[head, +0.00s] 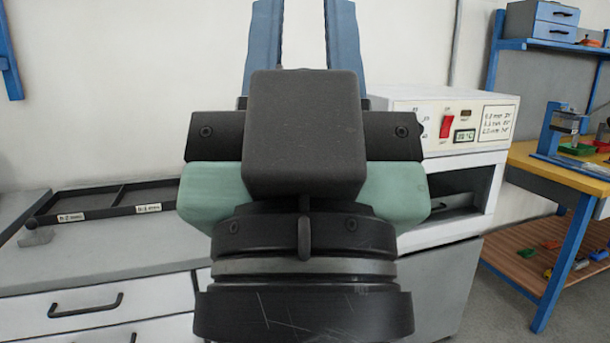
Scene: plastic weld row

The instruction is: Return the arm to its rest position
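My gripper (304,30) fills the middle of the head view, close to the camera and pointing up. Its two blue fingers stand apart, with only the pale wall showing between them. The fingertips run past the top edge of the picture, so their ends are hidden. My dark wrist and its green housing cover much of the view below the fingers.
A grey counter (110,250) with white drawers and a dark divided tray (75,212) is at the left. A white oven (470,170) with a red switch stands behind my gripper. A wooden workbench (550,165) with blue legs is at the right.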

